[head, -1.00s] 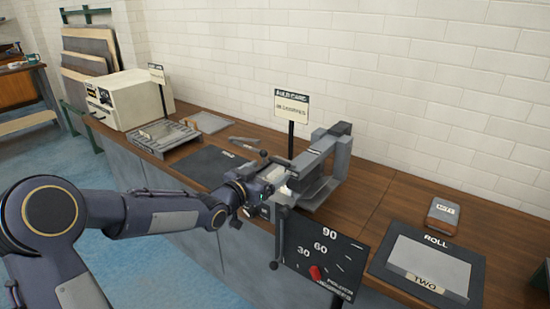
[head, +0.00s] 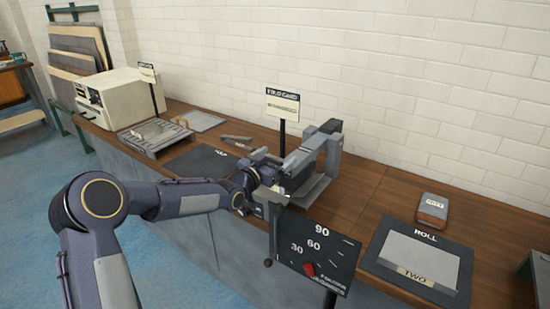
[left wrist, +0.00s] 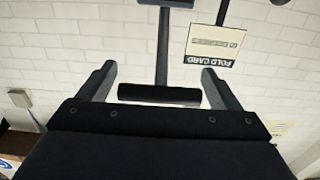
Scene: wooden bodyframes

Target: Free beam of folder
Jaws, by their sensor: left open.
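The folder (head: 331,152) is a grey metal machine on the wooden bench, with a tall block at its back and a flat arm reaching forward. My left gripper (head: 279,179) is at its left front side, overlapping it in the head view. In the left wrist view my left gripper (left wrist: 160,88) is open, one finger on each side of a dark round bar (left wrist: 160,95) on a rod (left wrist: 163,45). The bar appears between the fingers with gaps on both sides. I cannot tell which part of the folder it belongs to. My right gripper is not in view.
An angle plate (head: 315,243) with a red pointer (head: 309,268) hangs at the bench front. A fold card sign (head: 282,105) stands behind the gripper; it also shows upside down in the wrist view (left wrist: 212,45). A roll tray (head: 420,262) lies right, a cream machine (head: 120,97) left.

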